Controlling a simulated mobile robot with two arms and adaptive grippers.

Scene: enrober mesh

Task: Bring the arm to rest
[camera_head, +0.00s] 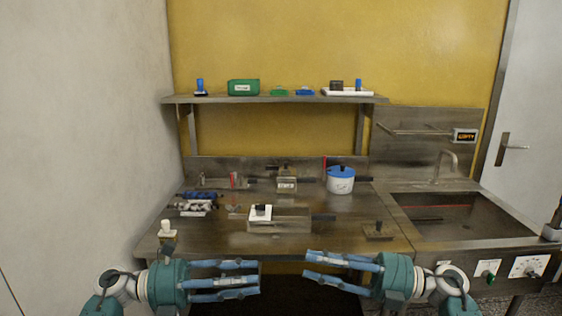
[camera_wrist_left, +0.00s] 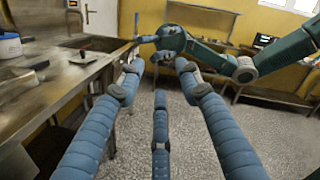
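My left gripper (camera_head: 256,281) is in front of the counter's front edge, its blue fingers pointing right. The fingers are spread apart with nothing between them. The left wrist view also shows this left gripper (camera_wrist_left: 158,110), with floor visible between its fingers. My right gripper (camera_head: 308,267) faces it from the right, with its fingers pointing left. Its fingers look spread and empty in the head view. The two grippers are apart, with a small gap between their fingertips. Neither touches anything on the counter.
The steel counter (camera_head: 350,228) holds a blue-lidded white pot (camera_head: 340,180), a steel tray (camera_head: 290,224) and several small items. A sink (camera_head: 450,213) is at the right. A shelf (camera_head: 270,99) with small objects is above. Speckled floor (camera_wrist_left: 185,125) is open beside the counter.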

